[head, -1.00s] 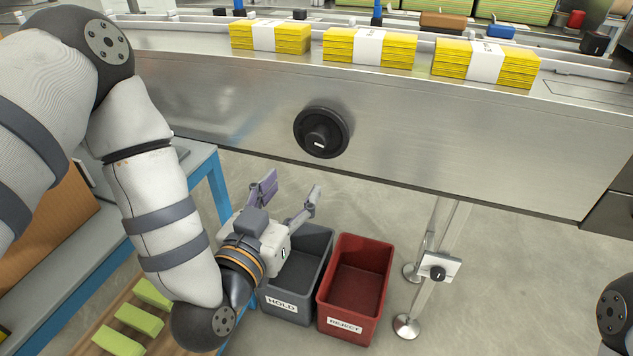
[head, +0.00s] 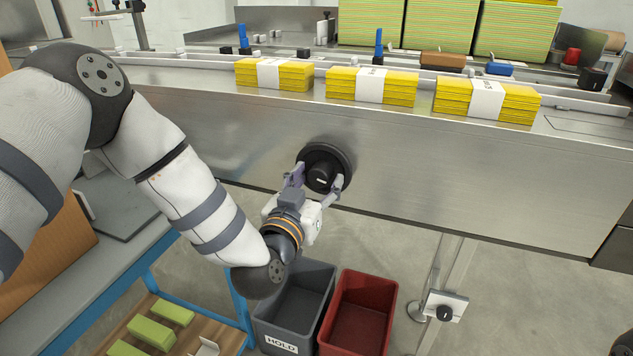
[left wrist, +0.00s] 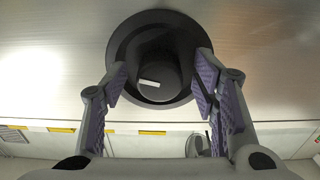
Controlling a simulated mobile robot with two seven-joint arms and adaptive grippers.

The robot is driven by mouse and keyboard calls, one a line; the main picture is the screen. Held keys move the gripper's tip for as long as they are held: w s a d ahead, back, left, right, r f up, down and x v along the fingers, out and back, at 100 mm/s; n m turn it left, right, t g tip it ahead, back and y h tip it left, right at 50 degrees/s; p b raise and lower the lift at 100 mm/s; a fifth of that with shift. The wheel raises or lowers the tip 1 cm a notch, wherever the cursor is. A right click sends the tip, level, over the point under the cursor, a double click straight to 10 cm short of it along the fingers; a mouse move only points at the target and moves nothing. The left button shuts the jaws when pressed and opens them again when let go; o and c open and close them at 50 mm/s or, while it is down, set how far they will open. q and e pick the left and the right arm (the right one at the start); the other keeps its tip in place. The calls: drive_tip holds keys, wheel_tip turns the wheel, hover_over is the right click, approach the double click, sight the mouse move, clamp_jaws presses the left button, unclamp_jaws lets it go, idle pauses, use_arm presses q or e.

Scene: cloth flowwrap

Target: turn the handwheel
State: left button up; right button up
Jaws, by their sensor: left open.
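The handwheel (head: 322,167) is a round black wheel with a raised hub and a small white mark. It is mounted on the steel front panel of the machine. My left gripper (head: 315,182) is open, with one finger on each side of the hub. In the left wrist view the handwheel (left wrist: 152,88) lies ahead between the purple-padded fingers (left wrist: 160,92), its white mark roughly level. The fingertips reach over the wheel's lower rim; I cannot tell whether they touch the hub. My right gripper is not in view.
Banded yellow stacks (head: 370,86) lie on the machine's top above the wheel. A grey HOLD bin (head: 292,310) and a red REJECT bin (head: 358,318) stand on the floor below. A blue-framed table (head: 185,255) is at left. A machine leg (head: 445,275) stands right of the bins.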

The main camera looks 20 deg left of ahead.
use_arm(q)
drive_tip(key=c, duration=1.2)
drive_tip(key=shift+o, duration=0.2)
drive_tip(key=shift+n, duration=0.3)
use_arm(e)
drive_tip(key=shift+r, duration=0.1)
use_arm(q)
drive_tip(key=n+p, duration=0.1)
drive_tip(key=n, duration=0.2)
drive_tip(key=shift+d+r+n, duration=0.1)
drive_tip(key=shift+n, duration=0.3)
drive_tip(key=n, duration=0.4)
drive_tip(key=shift+p, duration=0.35)
drive_tip(key=n, duration=0.5)
drive_tip(key=shift+d+n, duration=0.1)
drive_tip(key=shift+n, duration=0.3)
drive_tip(key=n, duration=0.4)
drive_tip(key=shift+r+n+b, duration=0.1)
drive_tip(key=shift+n+b, duration=0.35)
drive_tip(key=shift+n, duration=0.75)
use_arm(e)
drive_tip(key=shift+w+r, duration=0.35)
